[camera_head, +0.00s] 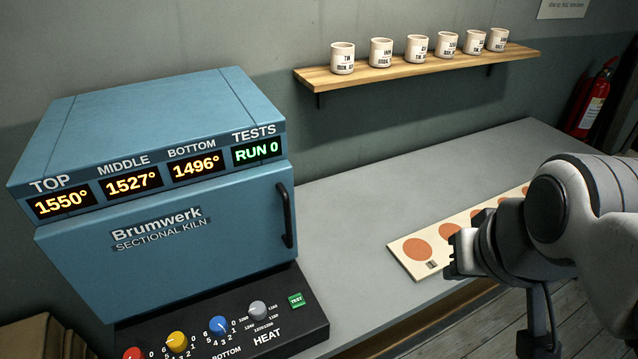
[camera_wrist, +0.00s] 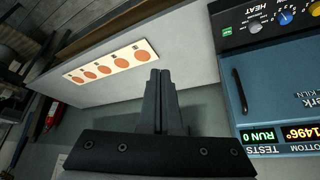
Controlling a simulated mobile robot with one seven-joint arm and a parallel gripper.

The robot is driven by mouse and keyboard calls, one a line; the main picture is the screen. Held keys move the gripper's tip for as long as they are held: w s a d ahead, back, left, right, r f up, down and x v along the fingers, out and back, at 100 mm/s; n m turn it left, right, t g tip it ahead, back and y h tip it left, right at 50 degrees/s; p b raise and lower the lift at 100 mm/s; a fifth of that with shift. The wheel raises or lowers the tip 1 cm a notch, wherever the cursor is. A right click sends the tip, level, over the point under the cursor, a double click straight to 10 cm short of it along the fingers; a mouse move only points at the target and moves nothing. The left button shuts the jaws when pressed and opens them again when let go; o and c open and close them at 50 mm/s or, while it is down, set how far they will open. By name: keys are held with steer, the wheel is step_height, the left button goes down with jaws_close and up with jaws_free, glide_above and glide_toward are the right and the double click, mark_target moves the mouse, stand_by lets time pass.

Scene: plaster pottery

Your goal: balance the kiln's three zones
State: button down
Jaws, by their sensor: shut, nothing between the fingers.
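The blue kiln (camera_head: 150,250) stands at the left with its door shut. Its displays read TOP 1550° (camera_head: 62,202), MIDDLE 1527° (camera_head: 131,184), BOTTOM 1496° (camera_head: 197,166) and TESTS RUN 0 (camera_head: 257,151). On its base panel are a red knob (camera_head: 132,354), a yellow knob (camera_head: 177,342), a blue BOTTOM knob (camera_head: 218,325), a grey HEAT knob (camera_head: 258,309) and a green TEST button (camera_head: 296,300). My gripper (camera_head: 455,256) is shut and empty, right of the kiln, over the board's near end. In the wrist view my gripper (camera_wrist: 159,75) shows its fingers together.
A cream board (camera_head: 401,253) with orange-brown discs lies on the grey counter (camera_head: 350,210). Several labelled white cups (camera_head: 381,53) stand on a wooden shelf (camera_head: 420,68). A fire extinguisher (camera_head: 592,105) hangs at the right. The counter between kiln and board is clear.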

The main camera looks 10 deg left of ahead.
steer(key=n+t+h+b, duration=0.35)
steer(key=n+b, duration=0.35)
steer(key=n, duration=1.5)
glide_above(293, 304)
step_height(293, 304, down, 20)
steer(key=shift+r+g, duration=0.25)
steer(key=shift+g, duration=0.1)
step_height(293, 304, down, 9)
steer(key=b, duration=0.7)
